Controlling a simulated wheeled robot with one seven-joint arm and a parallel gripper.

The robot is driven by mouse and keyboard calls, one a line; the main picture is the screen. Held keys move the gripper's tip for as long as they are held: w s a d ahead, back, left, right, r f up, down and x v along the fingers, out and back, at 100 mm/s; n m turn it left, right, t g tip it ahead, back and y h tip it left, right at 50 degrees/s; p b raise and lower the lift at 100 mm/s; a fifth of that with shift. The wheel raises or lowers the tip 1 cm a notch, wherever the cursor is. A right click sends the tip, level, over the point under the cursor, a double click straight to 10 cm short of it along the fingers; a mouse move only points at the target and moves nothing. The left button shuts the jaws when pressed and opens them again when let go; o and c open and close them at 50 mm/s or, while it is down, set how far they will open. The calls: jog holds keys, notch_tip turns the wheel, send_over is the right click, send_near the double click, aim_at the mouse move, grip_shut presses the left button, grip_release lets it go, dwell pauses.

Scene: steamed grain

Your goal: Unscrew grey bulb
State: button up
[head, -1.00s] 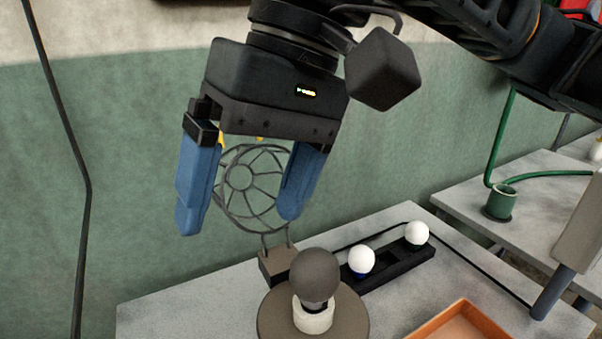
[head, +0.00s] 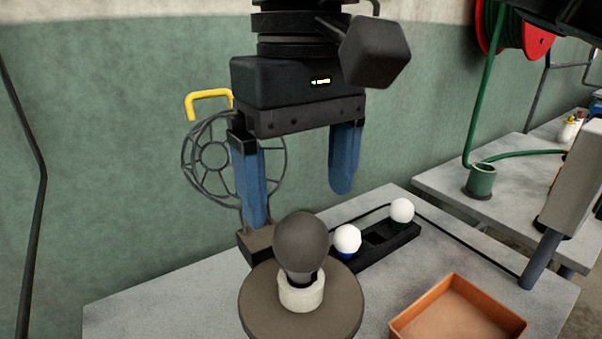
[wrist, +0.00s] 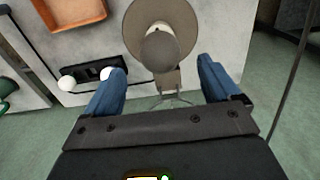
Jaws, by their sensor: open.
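The grey bulb (head: 300,241) stands upright in a white socket (head: 301,292) on a round brown base (head: 345,311) on the table. My gripper (head: 299,208) is open and empty, with its blue fingers pointing down. In the head view it hangs above the bulb, apart from it. In the wrist view the bulb (wrist: 160,49) shows ahead of the gap between the fingertips (wrist: 163,82), with nothing between the fingers.
A black holder (head: 376,247) with two white bulbs (head: 347,240) (head: 402,210) stands right of the base. An orange tray (head: 458,309) lies at the front right. A green cup (head: 481,180) sits on the far table.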

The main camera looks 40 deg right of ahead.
aim_at(301, 219)
notch_tip(301, 219, down, 7)
jog(key=b, duration=0.3)
jog(key=m+p, duration=0.1)
jog(key=m, duration=0.5)
jog(key=shift+m, duration=0.3)
jog(key=m+p, duration=0.1)
jog(key=m, duration=0.3)
jog(key=shift+m+p, duration=0.4)
jog(key=shift+f+m, duration=0.1)
jog(key=shift+m, duration=1.1)
jog(key=shift+c, duration=0.3)
